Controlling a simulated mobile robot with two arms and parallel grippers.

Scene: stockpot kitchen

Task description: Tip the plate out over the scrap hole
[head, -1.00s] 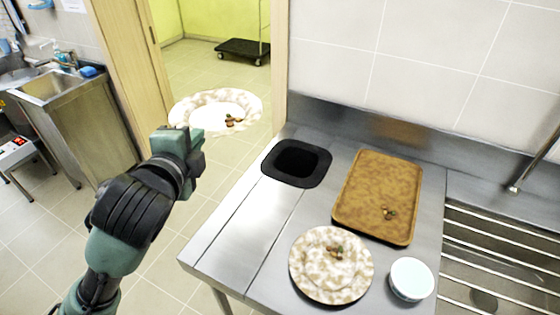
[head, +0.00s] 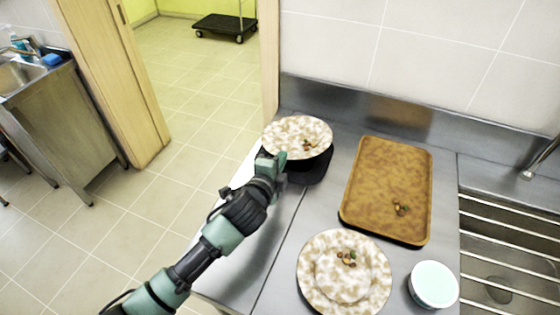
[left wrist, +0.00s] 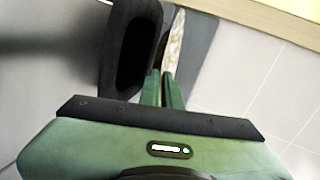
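My left gripper (head: 272,158) is shut on the near rim of a mottled brown-and-white plate (head: 292,128). The plate is above the black-rimmed scrap hole (head: 312,174), roughly level, with a few brown food scraps (head: 308,145) on it. It covers most of the hole in the head view. In the left wrist view the plate (left wrist: 174,45) shows edge-on between the fingertips (left wrist: 163,78), beside the black rim of the hole (left wrist: 118,50). My right gripper is in neither view.
A second mottled plate (head: 318,284) with scraps lies on the steel counter (head: 275,240). A brown tray (head: 385,180) with scraps lies right of the hole. A white bowl (head: 434,284) stands near the front. A steel rack (head: 510,240) is at the right.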

